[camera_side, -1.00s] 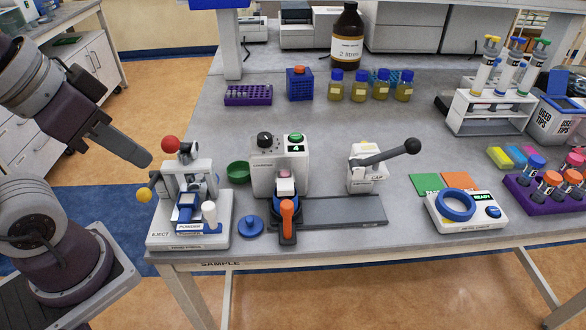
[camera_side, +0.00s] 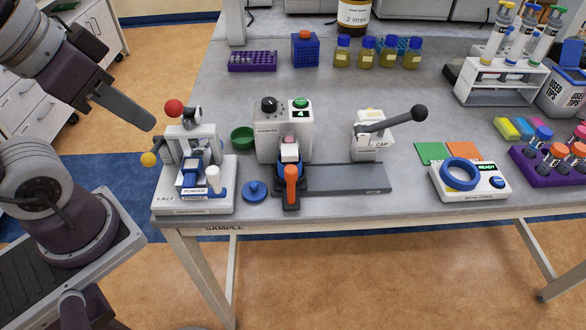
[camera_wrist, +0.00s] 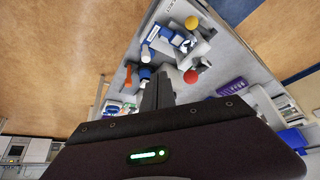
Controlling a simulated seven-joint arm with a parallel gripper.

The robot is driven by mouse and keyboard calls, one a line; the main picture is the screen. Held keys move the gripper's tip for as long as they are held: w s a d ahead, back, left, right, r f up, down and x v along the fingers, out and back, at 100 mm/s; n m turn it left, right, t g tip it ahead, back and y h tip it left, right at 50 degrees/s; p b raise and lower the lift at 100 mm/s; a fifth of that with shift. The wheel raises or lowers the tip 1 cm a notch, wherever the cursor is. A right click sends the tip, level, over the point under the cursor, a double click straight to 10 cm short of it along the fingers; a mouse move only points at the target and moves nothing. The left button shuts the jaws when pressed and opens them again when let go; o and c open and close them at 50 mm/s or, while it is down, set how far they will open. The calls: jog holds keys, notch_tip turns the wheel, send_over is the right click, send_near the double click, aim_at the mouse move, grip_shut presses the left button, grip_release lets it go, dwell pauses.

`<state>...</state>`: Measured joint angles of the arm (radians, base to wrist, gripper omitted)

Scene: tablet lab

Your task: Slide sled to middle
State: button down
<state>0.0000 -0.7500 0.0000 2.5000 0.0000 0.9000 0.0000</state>
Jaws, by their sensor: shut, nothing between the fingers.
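The sled, a dark carriage with an upright orange handle (camera_side: 291,184), sits at the left end of a dark flat track (camera_side: 346,178). It is under the white machine (camera_side: 268,138) with a black dial and a display reading 4. The orange handle also shows in the wrist view (camera_wrist: 128,76), left of my fingers. My gripper (camera_side: 150,125) is shut and empty, above and left of the press, well apart from the sled. Its closed fingers (camera_wrist: 158,76) also show in the wrist view. The track right of the sled is bare.
A white press (camera_side: 196,165) with a red knob stands between my gripper and the sled. A blue lidded piece (camera_side: 255,191) and a green bowl (camera_side: 243,138) are beside it. A white CAP press (camera_side: 368,138) with a black lever stands behind the track's right part.

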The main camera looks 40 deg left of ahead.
jog(key=c, duration=1.7)
grip_release()
jog(key=shift+w+d+r, duration=0.15)
jog(key=shift+w, duration=0.15)
jog(key=o, duration=0.4)
jog(key=w+d, duration=0.1)
jog(key=w, duration=0.1)
jog(key=w+d+g, duration=0.1)
jog(key=w, duration=0.1)
jog(key=w+d+m+g, duration=0.1)
jog(key=w, duration=0.1)
jog(key=shift+w+r, duration=0.1)
jog(key=shift+r, duration=0.2)
jog(key=shift+o, duration=0.2)
jog(key=m+g, duration=0.1)
jog(key=g, duration=0.3)
send_over(292, 169)
notch_tip(292, 169, down, 8)
jog(key=shift+a+r, duration=0.1)
jog(key=shift+r, duration=0.05)
notch_tip(292, 169, down, 6)
jog(key=shift+r, duration=0.1)
jog(key=shift+f, duration=0.5)
grip_shut()
jog(key=shift+r, duration=0.1)
